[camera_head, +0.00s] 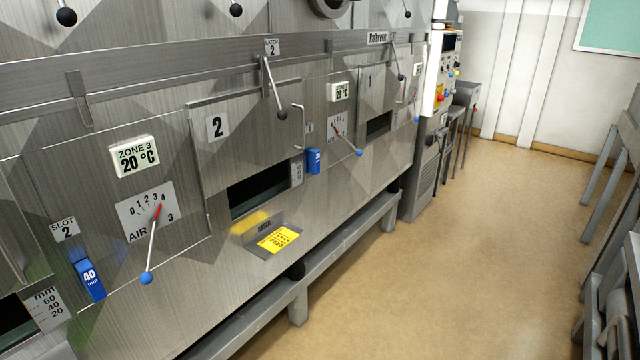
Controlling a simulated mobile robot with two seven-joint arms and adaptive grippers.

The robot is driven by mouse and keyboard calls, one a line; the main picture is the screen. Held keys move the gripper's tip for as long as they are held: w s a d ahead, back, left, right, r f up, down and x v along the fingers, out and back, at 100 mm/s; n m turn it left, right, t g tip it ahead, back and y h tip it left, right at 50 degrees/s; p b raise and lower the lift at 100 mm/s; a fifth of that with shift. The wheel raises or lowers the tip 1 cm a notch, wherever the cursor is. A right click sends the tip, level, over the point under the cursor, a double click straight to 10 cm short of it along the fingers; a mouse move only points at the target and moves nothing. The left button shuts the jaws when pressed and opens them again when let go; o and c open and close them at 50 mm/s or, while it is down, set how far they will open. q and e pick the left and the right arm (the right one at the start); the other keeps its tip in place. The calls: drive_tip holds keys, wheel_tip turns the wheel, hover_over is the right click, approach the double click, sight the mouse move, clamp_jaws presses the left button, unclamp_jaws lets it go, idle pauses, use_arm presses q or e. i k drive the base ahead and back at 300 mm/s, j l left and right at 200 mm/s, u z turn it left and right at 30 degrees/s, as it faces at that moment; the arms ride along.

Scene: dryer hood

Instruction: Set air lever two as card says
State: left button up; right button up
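The nearer air dial plate (147,212) on the steel dryer front reads "AIR" with a 3 and a scale from 0 to 4. Its lever has a blue knob (147,278) hanging low, and its red tip points near the 4. A farther, similar dial plate (345,124) has a lever with a blue knob (359,153) slanting down to the right and a red tip at upper left. Its number and reading are too small to tell. Neither gripper is in view.
Door 2 (240,135) has a latch lever with a black knob (282,115), labelled latch 2. Blue 40 mm slot tab (90,280) sits at lower left; another blue tab (314,161) is farther along. A grey rail (350,225) runs below.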

sight(358, 152)
drive_tip(key=i+l, duration=0.15)
drive_tip(key=i, duration=0.3)
drive_tip(key=i+l+u, duration=0.15)
drive_tip(key=i, duration=0.3)
drive_tip(key=i+l, duration=0.25)
drive_tip(key=i, duration=0.2)
drive_tip(key=u, duration=0.05)
